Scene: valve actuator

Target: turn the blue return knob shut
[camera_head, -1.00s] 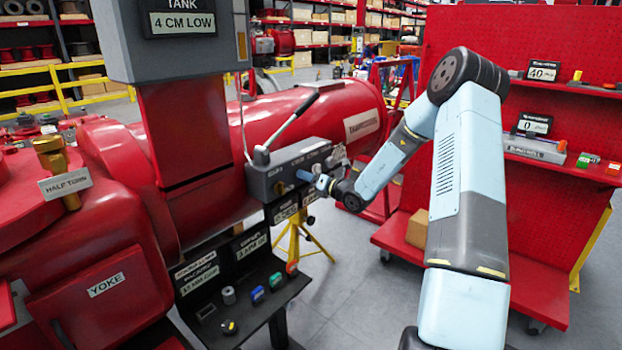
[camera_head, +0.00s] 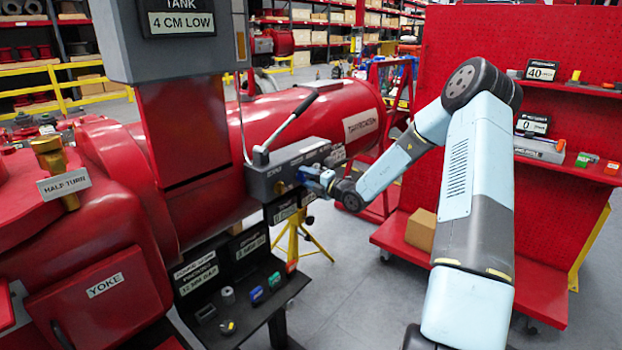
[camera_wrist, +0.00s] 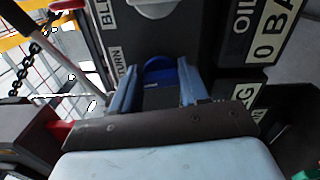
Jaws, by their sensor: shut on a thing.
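The blue return knob (camera_wrist: 160,67) is on the dark face of the grey valve block (camera_head: 270,183). In the wrist view it lies between my two fingers, beside a label partly reading "TURN". My gripper (camera_wrist: 156,90) is shut on the knob, with one finger on each side. In the head view my gripper (camera_head: 318,181) is at the front face of the block, and it mostly hides the knob there. The knob's turn angle cannot be told.
A long pump lever (camera_head: 290,122) rises from the block. Gauge labels (camera_wrist: 268,48) sit beside the knob. A black shelf (camera_head: 250,310) with small coloured parts is below. A yellow stand (camera_head: 294,240) is under the block. A red pegboard cart (camera_head: 560,215) stands right.

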